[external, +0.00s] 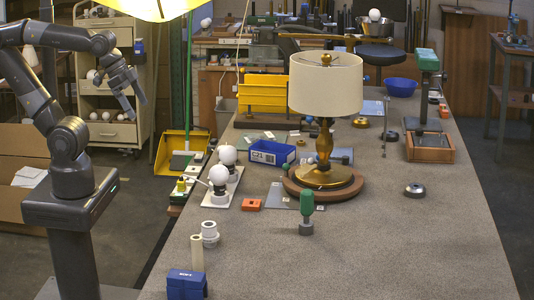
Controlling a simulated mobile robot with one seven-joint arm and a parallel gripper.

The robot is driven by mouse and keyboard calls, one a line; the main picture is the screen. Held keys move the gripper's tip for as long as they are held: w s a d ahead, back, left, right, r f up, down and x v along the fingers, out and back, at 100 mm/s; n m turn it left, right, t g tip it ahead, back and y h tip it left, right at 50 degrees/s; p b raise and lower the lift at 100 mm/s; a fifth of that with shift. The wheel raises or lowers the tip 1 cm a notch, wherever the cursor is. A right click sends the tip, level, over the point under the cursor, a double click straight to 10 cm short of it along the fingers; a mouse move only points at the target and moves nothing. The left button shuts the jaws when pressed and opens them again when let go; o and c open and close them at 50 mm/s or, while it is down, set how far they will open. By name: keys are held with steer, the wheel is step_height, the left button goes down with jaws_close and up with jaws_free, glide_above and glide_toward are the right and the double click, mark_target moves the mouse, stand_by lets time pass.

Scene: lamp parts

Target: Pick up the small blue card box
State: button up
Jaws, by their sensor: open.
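A small blue box (187,285) with faint pale lettering stands at the near left edge of the grey table (400,245), low in the external view. A second blue thing, a tray-like box with a white label (271,152), sits farther back, left of the lamp. My gripper (136,108) is open and empty. It hangs in the air at the upper left, beyond the table's left edge, well above and behind the small blue box. Nothing hides the small box's top or front.
A cream pale tube (197,253) stands right behind the small blue box, with white ring-shaped parts (210,234) beyond. A green-handled tool (306,212) stands upright mid-table. A brass lamp (325,140) stands on a round wooden base. The table's right front is clear.

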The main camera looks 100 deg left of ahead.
steer(key=shift+w, duration=0.1)
stand_by(0.3)
steer(key=w+a+r+m+g, duration=0.1)
steer(key=w+a+r, duration=0.1)
steer(key=w, duration=0.4)
steer(key=w+a+r+g, duration=0.1)
steer(key=w+a+r, duration=0.15)
steer(key=w, duration=0.25)
steer(key=m+g, duration=0.3)
steer(key=g, duration=0.1)
glide_above(272, 147)
steer(key=d, duration=0.5)
step_height(272, 147, down, 23)
steer(key=shift+w+a+f, duration=0.1)
steer(key=shift+f, duration=0.9)
steer(key=shift+w+a+f, duration=0.1)
steer(key=shift+w+f, duration=0.05)
steer(key=shift+f, duration=0.85)
steer(key=shift+w+a+f, duration=0.1)
steer(key=shift+f, duration=0.9)
steer(key=c, duration=1)
steer(key=shift+r, duration=0.1)
